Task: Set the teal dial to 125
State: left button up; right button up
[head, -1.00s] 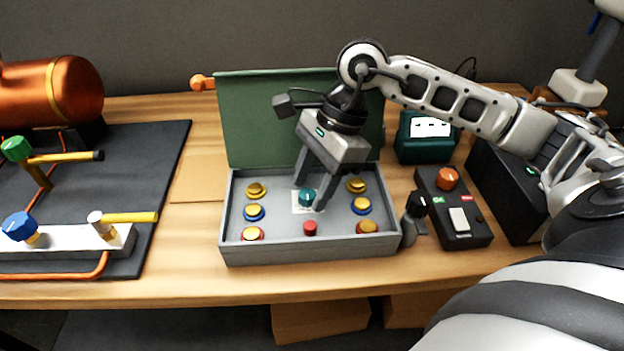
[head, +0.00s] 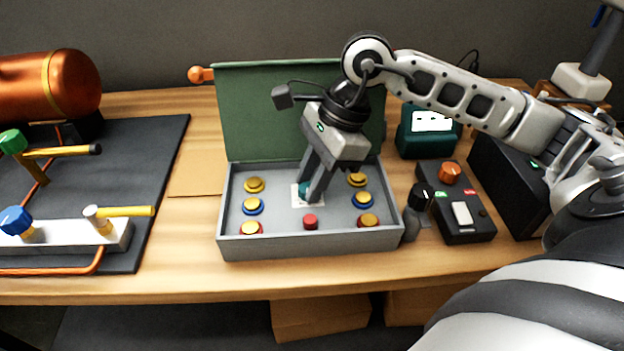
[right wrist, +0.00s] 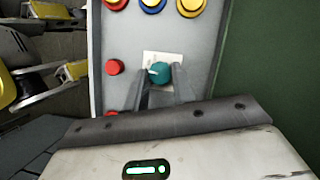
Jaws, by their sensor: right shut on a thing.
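The teal dial (head: 305,188) sits on a white plate (head: 298,201) in the middle of the open grey box (head: 310,243). My right gripper (head: 311,196) reaches down into the box with its fingers closed around the dial. In the right wrist view the teal dial (right wrist: 160,72) shows between the tips of my right gripper (right wrist: 161,80), with a white pointer mark toward the left. Any scale figures on the plate are too small to read. My left gripper does not show.
Several yellow-topped buttons stand in two columns beside the dial, and a red button (head: 310,222) sits in front. The box's green lid (head: 265,110) stands open behind. A black box with an orange knob (head: 449,172) and a dark grey-and-black knobbed object (head: 412,222) stand to the right.

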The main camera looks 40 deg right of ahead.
jog(key=shift+f+m+t+b, duration=0.15)
jog(key=shift+m+t+b, duration=0.25)
jog(key=shift+m+b, duration=0.6)
jog(key=shift+s+m+t+h+b, duration=0.1)
jog(key=shift+m+t+h+b, duration=0.25)
jog(key=shift+m+b, duration=0.6)
jog(key=shift+r+m, duration=0.2)
jog(key=shift+m, duration=0.15)
jog(key=o, duration=1)
jog(key=p+v, duration=0.1)
jog(key=v, duration=1.5)
jog(key=shift+s, duration=0.15)
jog(key=shift+a, duration=0.1)
